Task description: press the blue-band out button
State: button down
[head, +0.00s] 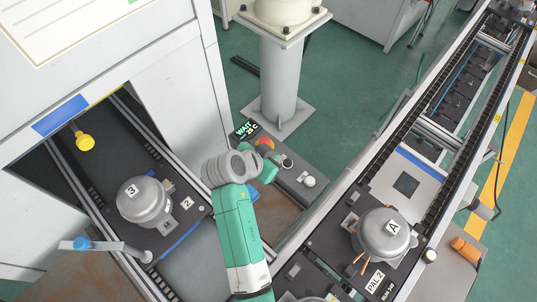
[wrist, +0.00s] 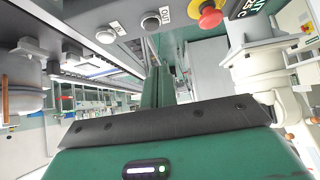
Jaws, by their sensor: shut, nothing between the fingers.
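The control box (head: 297,178) stands right of centre in the head view. In the wrist view its underside-up panel shows a dark OUT button (wrist: 151,22) with a pale ring and a white IN button (wrist: 105,36). In the head view a dark button (head: 287,162) and a white button (head: 309,181) sit on the box. The blue band (head: 60,116) is on the machine front at left. My gripper (head: 270,168) is shut and empty, close to the box beside the dark button. Its fingertips are hard to make out, and I cannot tell whether it touches.
A red emergency knob (wrist: 210,16) and a display reading WAIT (head: 246,129) are beside the buttons. A grey compressor marked 3 (head: 143,203) sits on the left conveyor. Another marked A (head: 384,235) is on the right conveyor. A pale column (head: 280,80) stands behind the box.

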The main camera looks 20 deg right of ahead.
jog(key=v, duration=0.2)
jog(key=shift+a+r, duration=0.15)
jog(key=shift+r, duration=0.05)
dwell(0.7)
